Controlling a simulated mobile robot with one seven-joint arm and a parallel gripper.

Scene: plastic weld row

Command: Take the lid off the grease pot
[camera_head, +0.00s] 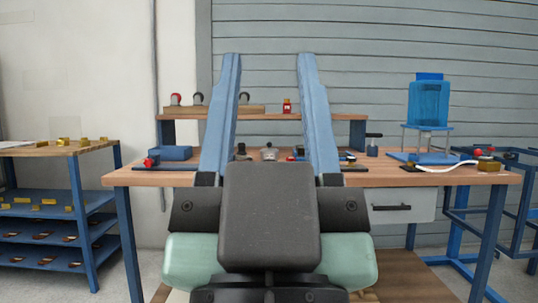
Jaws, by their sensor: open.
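My gripper (268,60) is in the middle of the view, with its two long blue fingers pointing up and wide apart. Nothing is held between them. A small grey pot-like thing with a knob on top (268,153) stands on the workbench (400,177), beyond the gripper and seen between the fingers. It looks like the grease pot with its lid on, but it is too small to be sure. A darker small thing (240,151) stands left of it, close to the left finger. My gripper's dark body hides the bench's front middle.
A raised shelf (345,117) at the back holds a small red container (287,106) and several wheel-like items. A blue box (170,153) lies at the bench's left. A blue machine (428,105) stands at the right. A rack (85,208) stands on the left.

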